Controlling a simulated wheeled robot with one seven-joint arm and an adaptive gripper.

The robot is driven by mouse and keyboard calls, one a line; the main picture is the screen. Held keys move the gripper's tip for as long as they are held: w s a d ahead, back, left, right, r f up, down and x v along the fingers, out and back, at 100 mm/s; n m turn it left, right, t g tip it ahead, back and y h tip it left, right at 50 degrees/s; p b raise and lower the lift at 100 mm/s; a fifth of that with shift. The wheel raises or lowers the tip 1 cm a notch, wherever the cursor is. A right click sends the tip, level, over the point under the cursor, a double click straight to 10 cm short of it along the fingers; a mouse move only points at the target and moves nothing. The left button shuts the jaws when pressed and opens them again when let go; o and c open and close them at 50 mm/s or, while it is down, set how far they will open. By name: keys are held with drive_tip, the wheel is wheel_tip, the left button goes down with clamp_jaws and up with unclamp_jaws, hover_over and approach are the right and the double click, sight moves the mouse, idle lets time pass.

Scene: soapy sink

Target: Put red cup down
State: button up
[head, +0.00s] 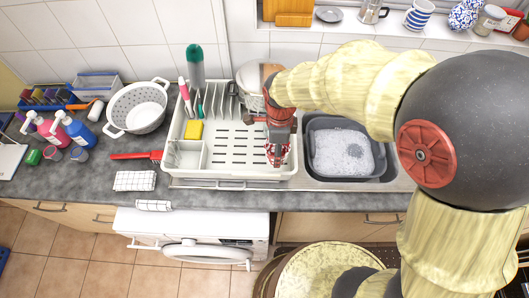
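My gripper (277,150) hangs pointing down over the right edge of the white dish rack (235,170), just left of the sink basin. A small red thing with pale parts shows at its fingertips; I take it to be the red cup (284,158), held between the fingers. The fingers cover much of it. I cannot tell whether its base touches the rack.
A grey basin (345,181) of soapy water (343,152) is on the right. A white colander (138,106) and red-handled utensil (136,156) lie left. The rack's middle is clear.

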drive_tip(key=w+a+f, duration=0.1)
drive_tip(key=f, duration=0.1)
drive_tip(key=w+a+f, duration=0.1)
drive_tip(key=f, duration=0.1)
drive_tip(key=w+a+f, duration=0.1)
drive_tip(key=w+f, duration=0.1)
drive_tip(key=shift+w+a+f, duration=0.1)
drive_tip(key=shift+a+f, duration=0.05)
drive_tip(key=shift+a, duration=0.15)
drive_tip(key=shift+f+b, duration=0.3)
drive_tip(key=shift+f, duration=1.1)
drive_tip(key=shift+f, duration=0.2)
drive_tip(key=o, duration=1.3)
drive_tip(key=shift+c, duration=0.2)
wheel_tip(320, 180, up, 12)
drive_tip(key=shift+r+p, duration=0.2)
drive_tip(key=shift+p, duration=0.25)
drive_tip(key=shift+d, duration=0.1)
